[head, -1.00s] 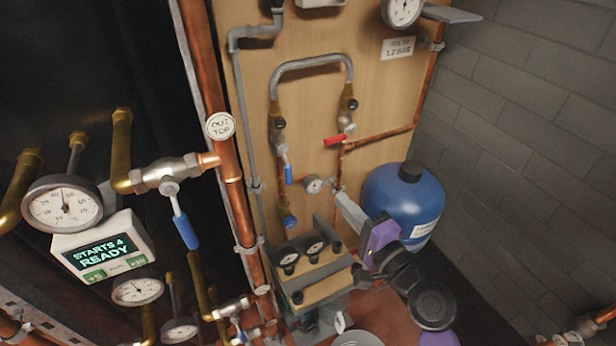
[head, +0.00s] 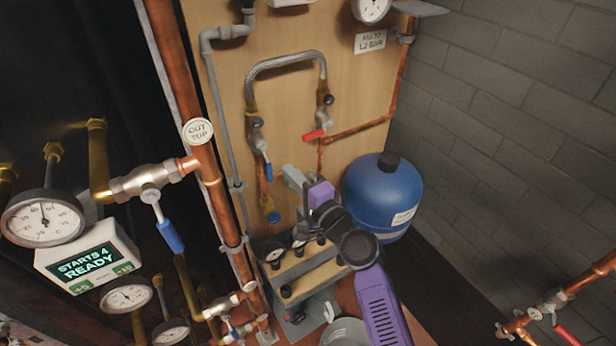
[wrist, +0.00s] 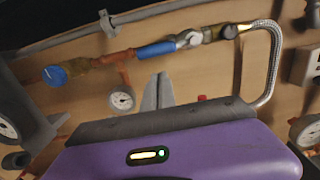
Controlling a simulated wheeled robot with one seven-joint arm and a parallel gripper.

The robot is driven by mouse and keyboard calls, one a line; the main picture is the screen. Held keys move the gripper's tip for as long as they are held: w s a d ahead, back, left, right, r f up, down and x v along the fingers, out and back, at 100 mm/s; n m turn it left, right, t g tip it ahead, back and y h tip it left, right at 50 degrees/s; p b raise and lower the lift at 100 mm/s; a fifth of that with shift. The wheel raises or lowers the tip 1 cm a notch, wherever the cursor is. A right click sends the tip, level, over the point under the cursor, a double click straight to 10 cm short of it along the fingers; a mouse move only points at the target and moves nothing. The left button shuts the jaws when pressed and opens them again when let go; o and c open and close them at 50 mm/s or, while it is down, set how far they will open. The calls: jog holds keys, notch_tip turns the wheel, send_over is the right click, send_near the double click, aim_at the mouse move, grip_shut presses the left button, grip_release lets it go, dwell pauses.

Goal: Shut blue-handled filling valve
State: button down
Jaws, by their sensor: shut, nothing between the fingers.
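The blue-handled filling valve (head: 260,142) is on the wooden board, at the left leg of a braided hose loop. Its blue handle (head: 268,172) points down, roughly along the pipe. In the wrist view the blue handle (wrist: 157,50) lies along the pipe line, left of the valve body (wrist: 190,40). My gripper (head: 292,178) is in front of the board, just right of and slightly below the handle. Its grey fingers (wrist: 157,92) are together and empty, seemingly apart from the handle. They hide the small gauge in the head view.
A red-handled valve (head: 314,134) is on the hose's right leg. The braided hose (head: 285,62) arches above. A blue tank (head: 383,195) stands right of my gripper. Another blue-handled valve (head: 170,236) is at the left, by a display box (head: 88,262). A small gauge (wrist: 121,100) sits below the pipe.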

jog(key=shift+s+a, duration=0.35)
jog(key=shift+a, duration=0.5)
